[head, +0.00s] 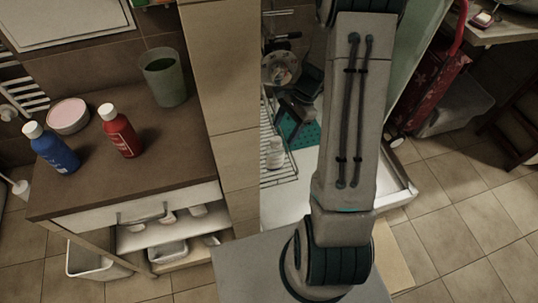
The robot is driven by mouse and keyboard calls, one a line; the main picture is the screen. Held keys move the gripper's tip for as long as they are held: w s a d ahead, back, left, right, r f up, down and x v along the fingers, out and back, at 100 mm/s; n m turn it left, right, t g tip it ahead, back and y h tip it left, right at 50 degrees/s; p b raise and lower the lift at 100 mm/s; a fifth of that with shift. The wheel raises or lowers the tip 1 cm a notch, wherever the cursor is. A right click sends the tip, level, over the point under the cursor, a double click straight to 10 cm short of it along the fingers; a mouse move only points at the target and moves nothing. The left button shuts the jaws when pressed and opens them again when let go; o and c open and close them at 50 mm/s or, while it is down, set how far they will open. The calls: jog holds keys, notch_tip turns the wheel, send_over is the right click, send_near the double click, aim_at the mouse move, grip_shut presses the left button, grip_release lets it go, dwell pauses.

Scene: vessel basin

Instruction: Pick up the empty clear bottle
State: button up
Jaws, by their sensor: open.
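A small pale, see-through-looking bottle (275,153) stands upright by the wire rack in the white basin area, left of my arm. It looks like the clear bottle, but it is too small to tell whether it is empty. My gripper (291,124) seems to be the dark shape just above and right of it in the picture, partly shaded. Its jaws look apart with nothing clear between them. I cannot tell how far the bottle is from the fingers. My arm's large upright link hides what lies behind it.
A brown-topped cabinet (180,150) at left bears a blue bottle (54,150), a red bottle (120,132), a pink-topped round tin (69,116) and a green cup (165,77). A tiled wall edge (228,100) separates it from the basin. Tiled floor is clear at lower right.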

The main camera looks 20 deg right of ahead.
aim_at(278, 139)
jog(key=shift+s+a, duration=0.3)
jog(key=shift+a, duration=0.3)
jog(key=x, duration=0.4)
jog(key=shift+d+f, duration=0.1)
jog(key=shift+d, duration=0.05)
jog(key=shift+a+f, duration=0.35)
jog(key=shift+a, duration=0.05)
jog(key=shift+d, duration=0.1)
grip_shut()
